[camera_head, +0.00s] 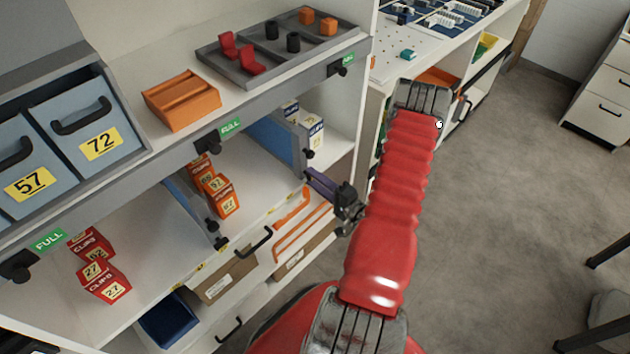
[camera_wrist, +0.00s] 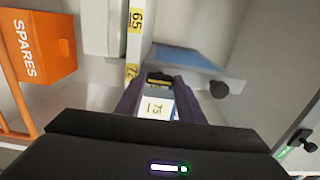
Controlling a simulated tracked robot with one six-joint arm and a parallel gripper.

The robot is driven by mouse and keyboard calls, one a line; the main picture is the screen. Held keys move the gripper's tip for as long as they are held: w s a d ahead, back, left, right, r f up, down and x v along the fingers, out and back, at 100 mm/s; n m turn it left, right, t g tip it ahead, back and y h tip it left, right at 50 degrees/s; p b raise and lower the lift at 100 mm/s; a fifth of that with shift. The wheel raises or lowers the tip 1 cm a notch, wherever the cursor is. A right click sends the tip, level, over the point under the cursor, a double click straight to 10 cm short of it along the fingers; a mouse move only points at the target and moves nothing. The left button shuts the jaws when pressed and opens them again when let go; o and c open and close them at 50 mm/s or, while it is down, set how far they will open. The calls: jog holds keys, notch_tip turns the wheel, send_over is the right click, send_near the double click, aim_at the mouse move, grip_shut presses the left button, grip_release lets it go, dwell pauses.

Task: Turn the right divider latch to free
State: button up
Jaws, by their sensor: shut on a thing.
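The right blue divider (camera_head: 272,137) stands upright on the middle shelf, with a black knob (camera_head: 308,153) at its upper front corner. The divider also shows in the wrist view (camera_wrist: 185,58). The right divider latch (camera_wrist: 160,77), dark with a yellow part, is at the divider's lower front end by the shelf edge. My gripper (camera_wrist: 160,82) has its purple fingers closed on this latch, one on each side. In the head view my gripper (camera_head: 312,177) reaches in from the right and hides the latch. Which way the latch is turned cannot be told.
White and blue cartons (camera_head: 305,125) stand right of the divider; orange cartons (camera_head: 217,190) stand to its left. The left divider (camera_head: 188,205) has its own black latch (camera_head: 222,243). An orange SPARES box (camera_wrist: 38,45) is near.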

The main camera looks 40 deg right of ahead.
jog(key=o, duration=1.1)
jog(key=shift+f, duration=0.1)
jog(key=shift+c, duration=0.2)
jog(key=s, duration=1.3)
jog(key=shift+s+d, duration=0.15)
jog(key=shift+s, duration=0.25)
